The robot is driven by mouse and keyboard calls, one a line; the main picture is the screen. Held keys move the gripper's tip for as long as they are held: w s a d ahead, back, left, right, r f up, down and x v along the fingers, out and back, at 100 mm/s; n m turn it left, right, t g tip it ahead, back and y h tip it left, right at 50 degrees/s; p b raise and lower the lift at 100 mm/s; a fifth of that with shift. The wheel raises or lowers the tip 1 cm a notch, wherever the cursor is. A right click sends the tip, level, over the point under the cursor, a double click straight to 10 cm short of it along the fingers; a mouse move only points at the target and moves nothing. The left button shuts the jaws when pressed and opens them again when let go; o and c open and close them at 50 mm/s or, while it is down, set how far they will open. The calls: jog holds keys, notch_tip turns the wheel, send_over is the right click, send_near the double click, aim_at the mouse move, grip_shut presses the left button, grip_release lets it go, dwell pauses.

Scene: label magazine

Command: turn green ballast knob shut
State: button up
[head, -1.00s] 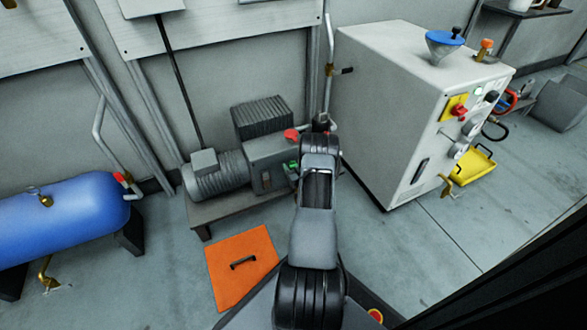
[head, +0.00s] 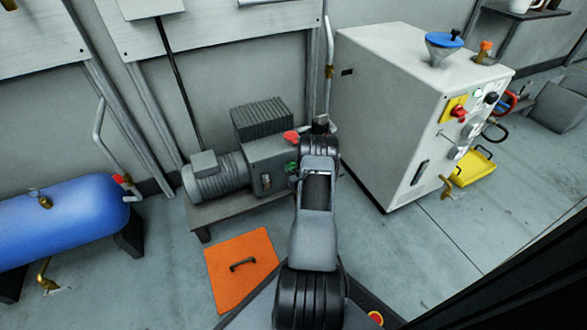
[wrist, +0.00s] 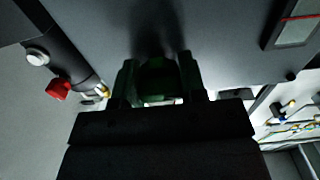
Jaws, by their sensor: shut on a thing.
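The green ballast knob (wrist: 158,82) shows in the wrist view, dark and shaded, against the grey pump housing. My gripper (wrist: 159,78) is shut on it, with one finger on each side. In the head view a bit of the green knob (head: 292,168) shows at the right end of the pump (head: 265,165), just left of my arm. My arm hides the gripper's fingers there. The knob's exact turn angle cannot be told in the shade.
A red handle (head: 290,136) sits on the pump above the knob; a red part also shows in the wrist view (wrist: 57,90). A grey cabinet (head: 385,120) stands right of my arm. An orange floor plate (head: 240,285) and a blue tank (head: 60,220) lie to the left.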

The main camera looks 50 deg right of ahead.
jog(key=shift+m, duration=0.3)
jog(key=m, duration=0.3)
jog(key=shift+m+b, duration=0.35)
jog(key=shift+m, duration=0.05)
jog(key=m, duration=0.4)
jog(key=shift+m, duration=0.3)
jog(key=m, duration=0.4)
jog(key=shift+w+r+m, duration=0.1)
jog(key=shift+r+m, duration=0.05)
jog(key=shift+m, duration=2.25)
jog(key=o, duration=0.9)
jog(key=shift+a, duration=0.1)
